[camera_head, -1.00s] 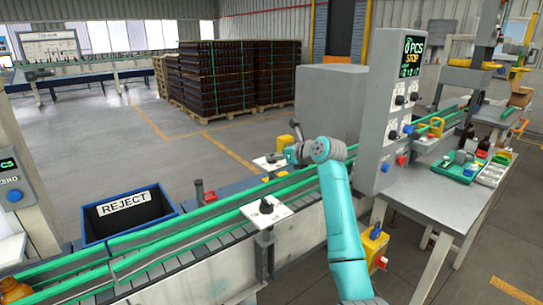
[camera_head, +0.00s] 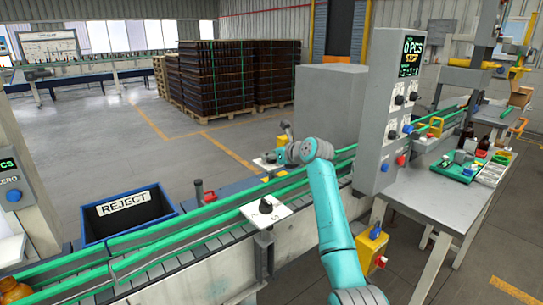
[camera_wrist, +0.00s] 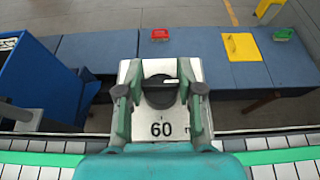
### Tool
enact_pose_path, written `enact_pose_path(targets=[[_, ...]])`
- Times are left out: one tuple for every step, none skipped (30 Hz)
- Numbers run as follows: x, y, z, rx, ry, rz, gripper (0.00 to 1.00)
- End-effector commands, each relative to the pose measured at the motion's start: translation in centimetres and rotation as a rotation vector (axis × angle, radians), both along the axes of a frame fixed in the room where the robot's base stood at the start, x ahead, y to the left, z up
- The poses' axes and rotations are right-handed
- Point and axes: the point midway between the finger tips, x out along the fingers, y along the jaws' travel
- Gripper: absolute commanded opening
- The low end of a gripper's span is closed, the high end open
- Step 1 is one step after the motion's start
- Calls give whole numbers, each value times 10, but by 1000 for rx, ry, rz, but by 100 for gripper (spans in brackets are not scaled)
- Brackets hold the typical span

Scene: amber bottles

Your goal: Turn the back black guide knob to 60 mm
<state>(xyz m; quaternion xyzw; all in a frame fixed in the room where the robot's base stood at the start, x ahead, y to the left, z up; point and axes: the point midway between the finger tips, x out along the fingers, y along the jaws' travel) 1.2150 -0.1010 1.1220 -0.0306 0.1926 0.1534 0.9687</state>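The back black guide knob (camera_wrist: 160,91) sits on a white plate (camera_wrist: 163,148) in the wrist view. A white pointer line on the knob points to the right, and the plate carries a printed "60" below it. My gripper (camera_wrist: 160,98) is open, with one finger on each side of the knob and a visible gap to it on both sides. In the head view my gripper (camera_head: 284,155) is at the back plate (camera_head: 267,164), beyond the green rails, and hides most of that knob. The front black knob (camera_head: 266,206) stands on its own white plate nearer the camera.
Green guide rails (camera_head: 150,238) run along the conveyor. A blue REJECT bin (camera_head: 128,222) stands at the left. A grey control cabinet (camera_head: 385,120) rises to the right of my arm. Blue panels (camera_wrist: 210,60) lie behind the back knob.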

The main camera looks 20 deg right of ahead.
Motion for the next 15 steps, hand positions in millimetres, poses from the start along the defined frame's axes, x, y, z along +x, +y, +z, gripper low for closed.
enact_pose_path(targets=[[0, 0, 0, 0, 0, 0, 2], [0, 0, 0, 0, 0, -1, 2], [0, 0, 0, 0, 1, -4, 2], [0, 1, -1, 0, 1, -10, 2], [0, 1, -1, 1, 2, -18, 2], [0, 2, -1, -2, 3, -33, 2], [0, 2, -1, 0, 3, -48, 2], [0, 3, -2, -1, 4, -65, 2], [0, 3, -2, -2, 4, -91, 2], [0, 2, -1, -2, 2, -111, 2], [0, 2, -1, -2, 2, -131, 2], [0, 2, -1, -2, 4, -156, 2], [0, 3, -1, -1, 4, -172, 2], [0, 3, -2, -1, 4, -188, 2], [0, 2, -1, -1, 4, -208, 2]])
